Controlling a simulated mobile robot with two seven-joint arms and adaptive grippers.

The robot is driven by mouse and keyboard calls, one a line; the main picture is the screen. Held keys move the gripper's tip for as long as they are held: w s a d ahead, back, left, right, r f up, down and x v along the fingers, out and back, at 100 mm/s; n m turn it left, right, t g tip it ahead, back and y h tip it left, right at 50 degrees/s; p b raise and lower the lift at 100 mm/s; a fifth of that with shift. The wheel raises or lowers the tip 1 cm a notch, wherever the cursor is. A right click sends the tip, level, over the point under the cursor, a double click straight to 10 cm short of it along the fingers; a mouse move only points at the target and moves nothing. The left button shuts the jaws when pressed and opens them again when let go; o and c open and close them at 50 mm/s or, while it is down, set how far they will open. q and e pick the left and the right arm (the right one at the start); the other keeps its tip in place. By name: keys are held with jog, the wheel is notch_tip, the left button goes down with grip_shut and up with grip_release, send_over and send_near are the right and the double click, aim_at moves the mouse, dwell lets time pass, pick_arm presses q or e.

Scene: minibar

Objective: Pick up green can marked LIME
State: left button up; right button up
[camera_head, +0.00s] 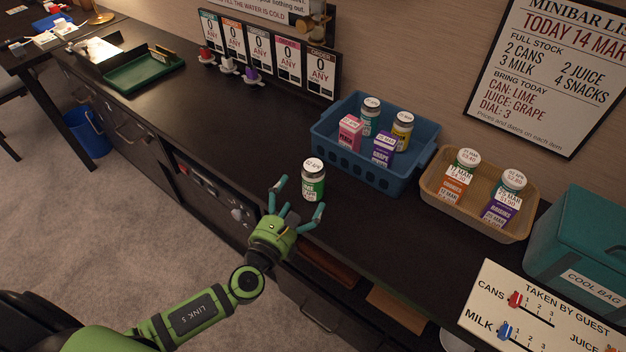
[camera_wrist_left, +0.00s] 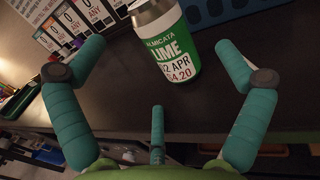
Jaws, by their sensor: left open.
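The green can marked LIME (camera_head: 313,181) stands upright on the dark counter, in front of the blue crate. In the left wrist view the can (camera_wrist_left: 166,45) shows its green label and white price panel, with its top cut off by the frame edge. My left gripper (camera_head: 297,200) is open at the counter's front edge, just in front of the can. In the left wrist view its teal fingers (camera_wrist_left: 160,75) are spread wide, with the can beyond and between them, apart from them. My right gripper is not in view.
A blue crate (camera_head: 345,167) with cans and cartons stands behind the can. A tan basket (camera_head: 437,202) and a teal cool bag (camera_head: 585,240) are to the right. A green tray (camera_head: 130,84) lies far left.

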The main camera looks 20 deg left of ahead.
aim_at(304, 184)
pick_arm(q)
jog(key=w, duration=0.4)
jog(key=w+p, duration=0.1)
jog(key=w, duration=0.1)
jog(key=shift+w+d+r, duration=0.25)
jog(key=shift+w+d, duration=0.05)
jog(key=shift+d, duration=0.1)
jog(key=c, duration=1.5)
